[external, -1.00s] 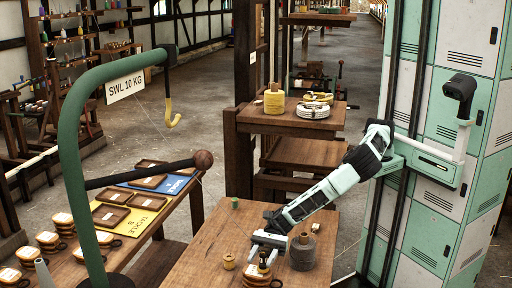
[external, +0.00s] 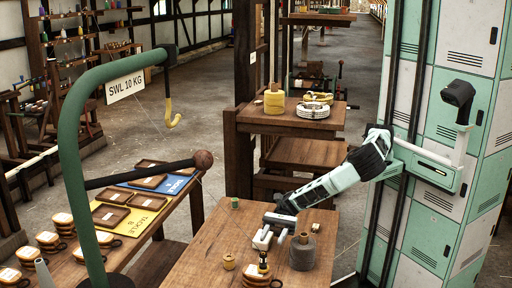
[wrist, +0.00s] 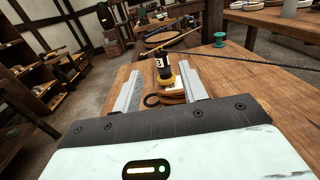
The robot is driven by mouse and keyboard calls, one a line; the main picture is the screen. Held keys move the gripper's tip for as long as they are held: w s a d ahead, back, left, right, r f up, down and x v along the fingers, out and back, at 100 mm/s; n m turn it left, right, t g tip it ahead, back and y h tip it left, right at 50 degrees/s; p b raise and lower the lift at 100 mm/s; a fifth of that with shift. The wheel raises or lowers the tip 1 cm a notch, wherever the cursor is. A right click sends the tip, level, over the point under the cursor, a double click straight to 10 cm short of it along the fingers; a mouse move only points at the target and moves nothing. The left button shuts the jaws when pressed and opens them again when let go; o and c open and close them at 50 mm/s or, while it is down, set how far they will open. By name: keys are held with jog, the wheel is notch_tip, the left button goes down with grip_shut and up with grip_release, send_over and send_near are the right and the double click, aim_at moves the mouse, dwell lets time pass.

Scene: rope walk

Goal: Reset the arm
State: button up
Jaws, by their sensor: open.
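My gripper (external: 272,237) is over the near wooden table (external: 205,262), its two pale fingers apart. In the wrist view my gripper (wrist: 160,95) is open and nothing shows clamped between the fingers. Beyond and between them is a small dark bottle with a yellow base (wrist: 163,70), on or by a tan block with a black ring. In the external view the bottle (external: 263,262) stands by a stacked tan block (external: 255,277) just in front of the fingers. My arm reaches down to the left from its column.
A grey spool (external: 302,252) stands close right of my gripper. A small yellow spool (external: 229,262) and a green spool (external: 235,203) are on the same table. A green hook stand (external: 75,160) rises at left. A shelf (external: 290,125) holds rope coils behind.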

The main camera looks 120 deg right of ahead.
jog(key=shift+s+d, duration=0.2)
